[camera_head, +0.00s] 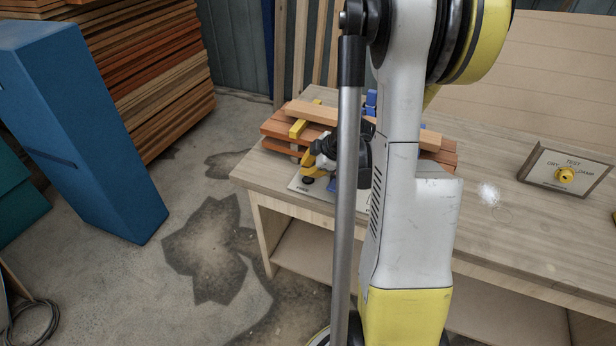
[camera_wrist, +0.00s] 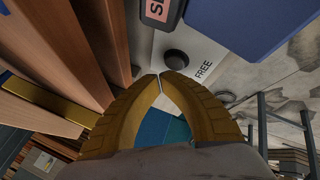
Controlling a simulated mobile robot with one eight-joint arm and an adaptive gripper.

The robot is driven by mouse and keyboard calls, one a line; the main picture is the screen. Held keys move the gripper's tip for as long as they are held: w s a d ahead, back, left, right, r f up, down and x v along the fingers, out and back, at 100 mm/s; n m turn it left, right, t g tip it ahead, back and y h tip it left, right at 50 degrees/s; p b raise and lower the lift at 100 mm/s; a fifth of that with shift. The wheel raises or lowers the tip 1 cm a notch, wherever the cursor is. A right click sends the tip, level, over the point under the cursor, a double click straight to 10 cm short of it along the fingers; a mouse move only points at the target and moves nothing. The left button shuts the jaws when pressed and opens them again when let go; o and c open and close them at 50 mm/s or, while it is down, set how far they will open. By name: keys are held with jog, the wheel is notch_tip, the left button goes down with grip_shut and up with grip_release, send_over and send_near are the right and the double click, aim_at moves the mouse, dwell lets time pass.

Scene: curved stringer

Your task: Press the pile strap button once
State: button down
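The yellow band also shows in the wrist view (camera_wrist: 50,100). At the pile's front is a pale plate (camera_head: 300,187) with a round black button (camera_wrist: 175,59), beside the word FREE. My gripper (camera_wrist: 160,77) has its two yellow fingertips together and empty, close to the button. I cannot tell whether they touch it. In the head view my gripper (camera_head: 309,173) is low over the plate, partly hidden by my arm.
A black-framed pink label (camera_wrist: 157,10) reading "SE", cut off, and a blue block (camera_wrist: 240,25) are near the button. A TEST dial panel (camera_head: 548,183) with a yellow knob stands on the right of the bench. A blue cabinet (camera_head: 90,130) and stacked boards (camera_head: 150,70) are left.

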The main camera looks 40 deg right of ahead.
jog(key=shift+r+p, duration=1.85)
jog(key=shift+r, duration=0.7)
